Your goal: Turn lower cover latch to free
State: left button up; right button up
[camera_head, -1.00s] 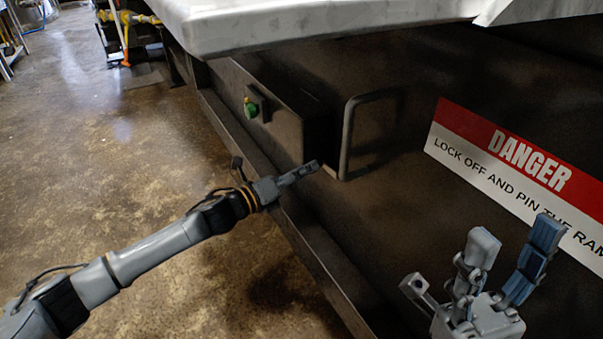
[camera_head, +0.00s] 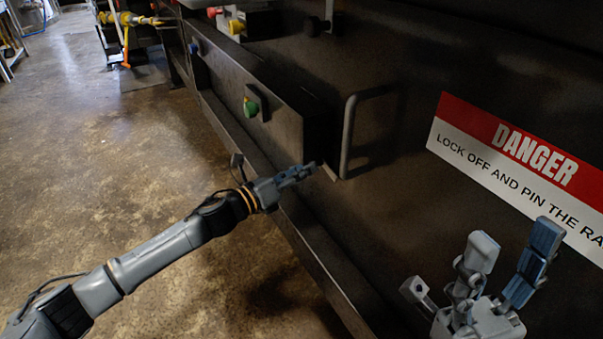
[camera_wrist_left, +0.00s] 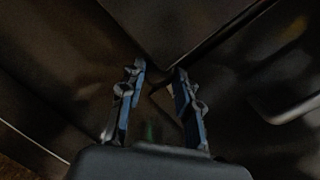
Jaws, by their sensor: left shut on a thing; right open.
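My left gripper (camera_head: 303,172) reaches in from the left to the lower right corner of a dark box-like housing (camera_head: 265,118). It is shut on a small pale piece (camera_head: 329,172), which appears to be the lower cover latch; its turn angle cannot be told. In the left wrist view the two blue-grey fingers (camera_wrist_left: 158,88) stand either side of a small brownish piece (camera_wrist_left: 167,101), mostly hidden and dark. My right gripper (camera_head: 475,268) is open and empty at the lower right, in front of the dark panel.
A bent bar handle (camera_head: 348,135) stands just above and right of my left gripper. A green knob (camera_head: 251,107) sits on the housing. A red and white DANGER sign (camera_head: 520,160) is at right. Coloured knobs (camera_head: 236,26) show at the top. Floor (camera_head: 120,170) is clear at left.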

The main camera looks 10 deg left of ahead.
pick_arm(q)
jog(key=o, duration=1.2)
jog(key=shift+c, duration=0.2)
jog(key=shift+a, duration=0.1)
jog(key=v, duration=1.2)
